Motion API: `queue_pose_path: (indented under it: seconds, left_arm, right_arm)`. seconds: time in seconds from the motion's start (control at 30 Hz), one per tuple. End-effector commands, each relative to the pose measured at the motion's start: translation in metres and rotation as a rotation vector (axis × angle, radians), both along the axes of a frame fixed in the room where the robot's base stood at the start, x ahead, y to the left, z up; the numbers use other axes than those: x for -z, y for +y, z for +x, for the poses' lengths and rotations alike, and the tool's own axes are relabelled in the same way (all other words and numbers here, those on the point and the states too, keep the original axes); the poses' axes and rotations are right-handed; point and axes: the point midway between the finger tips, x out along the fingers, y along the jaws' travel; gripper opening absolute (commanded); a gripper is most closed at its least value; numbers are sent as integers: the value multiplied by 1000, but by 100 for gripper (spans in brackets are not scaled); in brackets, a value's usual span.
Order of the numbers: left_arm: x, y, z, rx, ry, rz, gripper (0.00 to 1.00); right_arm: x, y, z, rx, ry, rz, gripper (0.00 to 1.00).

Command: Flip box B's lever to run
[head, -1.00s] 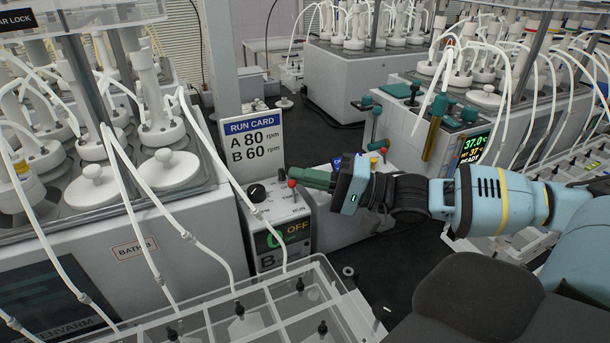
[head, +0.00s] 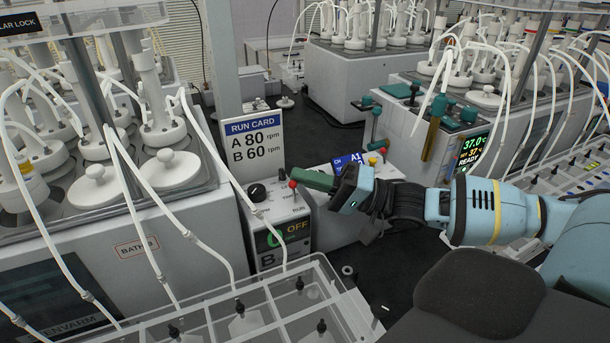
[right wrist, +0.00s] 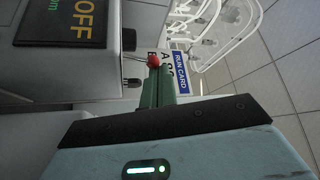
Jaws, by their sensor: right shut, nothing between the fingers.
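Box B (head: 268,242) is a light grey unit with a dark screen (head: 287,236) showing a green digit and OFF in orange. Its red-tipped lever (head: 292,185) stands on the top near the RUN print, right of a black knob (head: 257,192). My right gripper (head: 297,176) has green fingers, shut and empty, with their tips close beside the red tip. In the right wrist view the red ball (right wrist: 153,61) is just at the fingertips (right wrist: 157,72); I cannot tell whether they touch. The OFF screen (right wrist: 68,20) shows there sideways. My left gripper is not in view.
A run card (head: 254,145) reading A 80 rpm, B 60 rpm stands behind box B. A second unit with a blue label (head: 347,161) sits behind my right gripper. A clear rack (head: 250,310) is in front, and tubes hang from the bath (head: 190,240) at left.

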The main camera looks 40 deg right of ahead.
Motion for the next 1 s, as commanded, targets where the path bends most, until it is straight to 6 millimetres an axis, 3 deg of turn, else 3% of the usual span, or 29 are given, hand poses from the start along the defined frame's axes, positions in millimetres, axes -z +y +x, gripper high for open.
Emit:
queue_pose_path:
  seconds: [0.23,0.43,0.6,0.87,1.0]
  left_arm:
    - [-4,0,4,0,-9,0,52]
    - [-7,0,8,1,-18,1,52]
    - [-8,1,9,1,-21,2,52]
    - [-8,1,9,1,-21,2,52]
    - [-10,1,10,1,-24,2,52]
  right_arm:
    - [-2,2,-6,1,-156,-35,0]
    - [-2,3,-12,-1,-150,-37,0]
    - [-1,4,-15,1,-251,-60,0]
    - [-3,4,-15,-1,-245,-60,0]
    - [-16,4,-15,-1,-247,-60,0]
